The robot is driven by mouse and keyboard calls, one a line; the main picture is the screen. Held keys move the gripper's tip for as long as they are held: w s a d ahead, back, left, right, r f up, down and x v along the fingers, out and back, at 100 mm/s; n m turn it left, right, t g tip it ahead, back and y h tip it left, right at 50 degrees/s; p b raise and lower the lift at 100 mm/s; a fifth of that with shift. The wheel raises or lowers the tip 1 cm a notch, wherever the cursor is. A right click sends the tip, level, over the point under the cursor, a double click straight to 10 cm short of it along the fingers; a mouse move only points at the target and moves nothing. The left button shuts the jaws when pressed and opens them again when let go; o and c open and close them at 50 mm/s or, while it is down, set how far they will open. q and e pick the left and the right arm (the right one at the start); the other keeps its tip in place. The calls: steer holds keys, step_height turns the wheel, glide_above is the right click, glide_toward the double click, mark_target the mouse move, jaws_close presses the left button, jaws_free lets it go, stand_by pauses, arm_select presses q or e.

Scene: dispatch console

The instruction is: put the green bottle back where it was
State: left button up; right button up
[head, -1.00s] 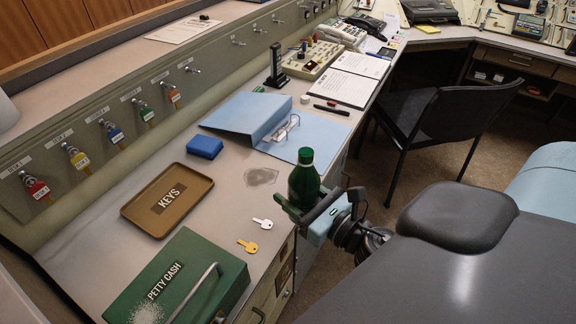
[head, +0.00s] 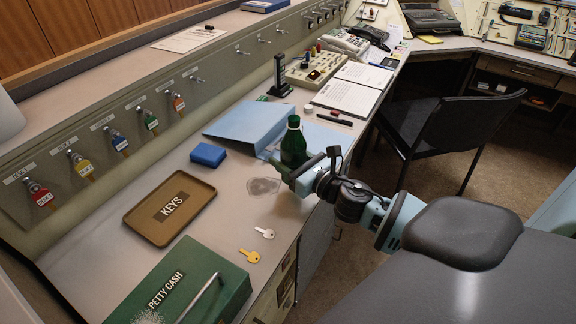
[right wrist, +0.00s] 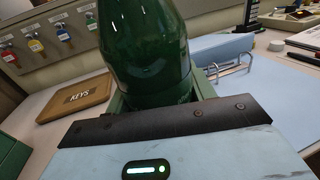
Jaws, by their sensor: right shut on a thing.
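The green bottle (head: 293,147) is upright in my right gripper (head: 291,172), which is shut around its lower part. It also fills the upper middle of the right wrist view (right wrist: 148,55), between the green fingers. In the head view it is over the front part of the desk, just right of a grey stain (head: 263,186), and overlaps the blue binder (head: 245,123). I cannot tell whether the base touches the desk, since the gripper hides it. My left gripper is not in view.
An open notebook (head: 347,98) lies beyond the binder. A dark chair (head: 440,130) stands at right.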

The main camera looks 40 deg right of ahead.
mark_target(288, 165)
steer(key=shift+w+d, duration=0.15)
steer(key=shift+w, duration=0.15)
step_height(288, 165, down, 3)
steer(key=shift+b, duration=0.55)
steer(key=shift+f, duration=0.4)
steer(key=o, duration=1.1)
